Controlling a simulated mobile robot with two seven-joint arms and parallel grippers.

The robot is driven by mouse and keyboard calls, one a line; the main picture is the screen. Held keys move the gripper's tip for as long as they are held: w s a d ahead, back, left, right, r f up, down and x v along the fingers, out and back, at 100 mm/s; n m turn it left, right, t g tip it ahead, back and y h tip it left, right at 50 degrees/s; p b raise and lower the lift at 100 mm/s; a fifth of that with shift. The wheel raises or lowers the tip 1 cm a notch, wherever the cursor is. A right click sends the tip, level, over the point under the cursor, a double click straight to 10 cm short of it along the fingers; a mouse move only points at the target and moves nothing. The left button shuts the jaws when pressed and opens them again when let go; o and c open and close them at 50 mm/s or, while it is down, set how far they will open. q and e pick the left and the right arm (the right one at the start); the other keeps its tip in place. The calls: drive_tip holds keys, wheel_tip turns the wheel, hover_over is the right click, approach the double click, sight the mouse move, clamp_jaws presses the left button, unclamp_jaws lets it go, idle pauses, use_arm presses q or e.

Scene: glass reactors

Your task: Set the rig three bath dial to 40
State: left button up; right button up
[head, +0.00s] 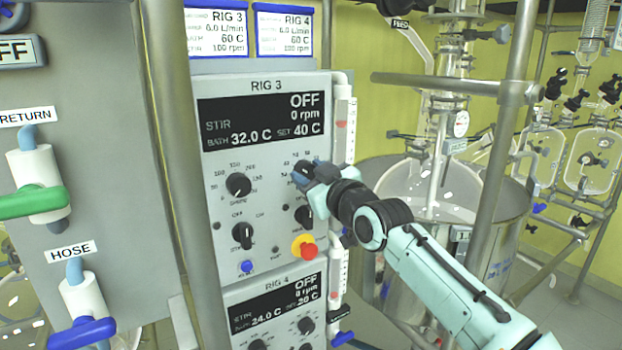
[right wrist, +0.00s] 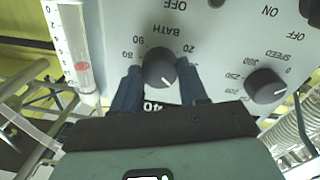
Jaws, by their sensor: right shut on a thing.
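The RIG 3 panel (head: 262,165) faces me in the head view. Its display (head: 262,122) reads OFF, 0 rpm, BATH 32.0 C and SET 40 C. My right gripper (head: 304,175) is at the bath dial on the panel's upper right and hides most of it there. In the right wrist view the black bath dial (right wrist: 159,68) sits between the two blue fingers of my right gripper (right wrist: 160,85), which is shut on it. The dial's white pointer line points toward the partly hidden 40 mark. My left gripper is not in view.
The speed dial (head: 238,185) is left of the bath dial, and a red stop button (head: 304,248) is below. The RIG 4 panel (head: 275,315) is underneath. A metal post (head: 172,150) stands left of the panel, and a steel vessel (head: 440,215) stands right.

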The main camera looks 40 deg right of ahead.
drive_tip(key=shift+n, duration=0.4)
drive_tip(key=o, duration=1.1)
drive_tip(key=shift+c, duration=0.2)
drive_tip(key=s+a+b, duration=0.2)
drive_tip(key=s, duration=1.1)
drive_tip(key=shift+b, duration=0.3)
